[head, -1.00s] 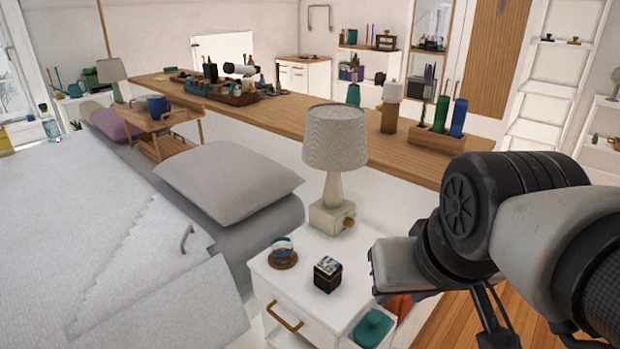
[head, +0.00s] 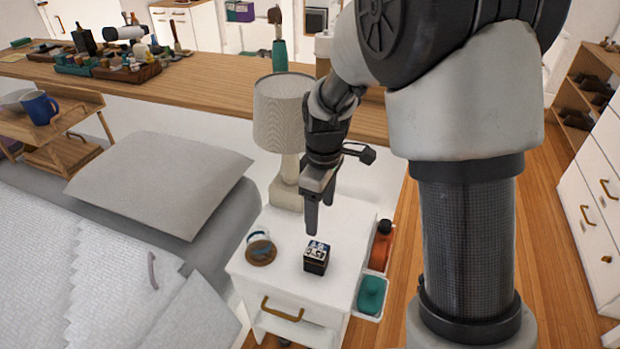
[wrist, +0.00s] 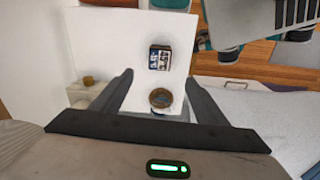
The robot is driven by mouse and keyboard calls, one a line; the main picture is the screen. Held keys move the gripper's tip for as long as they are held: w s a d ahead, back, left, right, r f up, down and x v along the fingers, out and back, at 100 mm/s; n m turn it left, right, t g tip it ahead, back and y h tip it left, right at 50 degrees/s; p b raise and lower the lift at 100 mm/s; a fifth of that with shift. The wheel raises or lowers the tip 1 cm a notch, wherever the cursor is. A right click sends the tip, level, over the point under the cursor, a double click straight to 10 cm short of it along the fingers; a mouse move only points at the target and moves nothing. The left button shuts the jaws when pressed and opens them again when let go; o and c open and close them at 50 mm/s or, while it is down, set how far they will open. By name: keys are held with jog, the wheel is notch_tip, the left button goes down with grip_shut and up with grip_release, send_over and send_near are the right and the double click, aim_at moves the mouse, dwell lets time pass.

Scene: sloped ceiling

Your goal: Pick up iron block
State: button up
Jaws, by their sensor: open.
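The iron block appears to be the small dark cube (head: 316,258) with a blue and white marked top, on the white nightstand (head: 345,235). It also shows in the wrist view (wrist: 159,58), upper middle, just beyond the fingertips. My gripper (head: 313,222) points down above the nightstand, a little above and behind the cube in the head view. In the wrist view my gripper (wrist: 160,76) has its two fingers wide apart, with nothing between the tips. The cube is apart from both fingers.
A small round jar on a brown coaster (head: 261,250) stands left of the cube. A lamp (head: 284,130) stands close behind my gripper. A side tray holds a teal item (head: 371,295) and an orange bottle (head: 380,247). The bed is at left, the long wooden counter behind.

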aim_at(317, 250)
jog(key=shift+n, duration=0.4)
jog(key=f+b, duration=0.1)
jog(key=f, duration=0.3)
jog(key=f+b, duration=0.1)
jog(key=f, duration=0.4)
jog(key=f+b, duration=0.1)
jog(key=f, duration=0.3)
jog(key=shift+w+a+f, duration=0.3)
jog(key=shift+w+f, duration=0.05)
jog(key=shift+f+b, duration=0.95)
jog(key=shift+f, duration=2)
jog(key=shift+c, duration=0.2)
jog(key=shift+r, duration=0.1)
grip_shut()
notch_tip(317, 250, up, 10)
jog(key=p, duration=0.3)
